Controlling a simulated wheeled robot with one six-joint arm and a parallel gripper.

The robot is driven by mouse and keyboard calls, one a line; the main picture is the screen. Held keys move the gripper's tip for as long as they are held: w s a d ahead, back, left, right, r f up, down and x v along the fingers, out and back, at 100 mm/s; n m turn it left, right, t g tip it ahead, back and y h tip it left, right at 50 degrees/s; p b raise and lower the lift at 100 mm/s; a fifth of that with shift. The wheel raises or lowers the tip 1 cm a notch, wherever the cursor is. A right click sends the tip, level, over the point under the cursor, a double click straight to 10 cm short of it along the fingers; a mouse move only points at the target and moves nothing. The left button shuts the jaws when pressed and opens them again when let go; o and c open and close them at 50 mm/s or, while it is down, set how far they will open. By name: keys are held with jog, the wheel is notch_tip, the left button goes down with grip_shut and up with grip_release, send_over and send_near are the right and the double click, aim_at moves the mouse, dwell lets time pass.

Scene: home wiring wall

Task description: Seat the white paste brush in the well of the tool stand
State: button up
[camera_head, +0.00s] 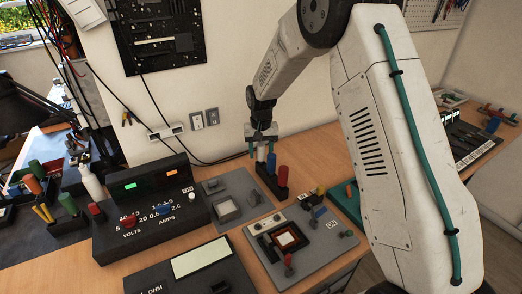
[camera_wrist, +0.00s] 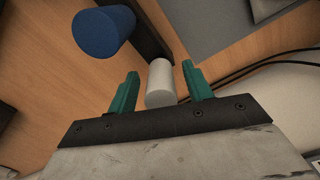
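The white paste brush (camera_wrist: 160,84) shows in the wrist view as a white round handle seen nearly end-on. It also shows in the head view (camera_head: 261,154), upright at the left end of a black tool stand (camera_head: 271,182). Its lower end is hidden, so I cannot tell how it sits in the well. My gripper (camera_wrist: 160,72) has green fingers, open, one on each side of the white handle with gaps showing. In the head view my gripper (camera_head: 262,147) is pointing down over the stand. The stand also shows in the wrist view (camera_wrist: 150,35).
A blue handle (camera_head: 271,164) and a red handle (camera_head: 283,175) stand close beside the white one. The wall is close behind.

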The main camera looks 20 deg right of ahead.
notch_tip(320, 180, up, 8)
jog(key=shift+f, duration=0.1)
dwell(0.6)
jog(key=s+d+r, duration=0.1)
jog(key=s+r, duration=0.4)
jog(key=s, duration=0.9)
jog(key=s+d+r+n+t, duration=0.1)
jog(key=s+r, duration=0.5)
jog(key=s, duration=0.9)
jog(key=s+d+r+n, duration=0.1)
jog(key=s+r, duration=0.4)
jog(key=s, duration=0.9)
jog(key=shift+s+r, duration=0.2)
jog(key=shift+s, duration=0.15)
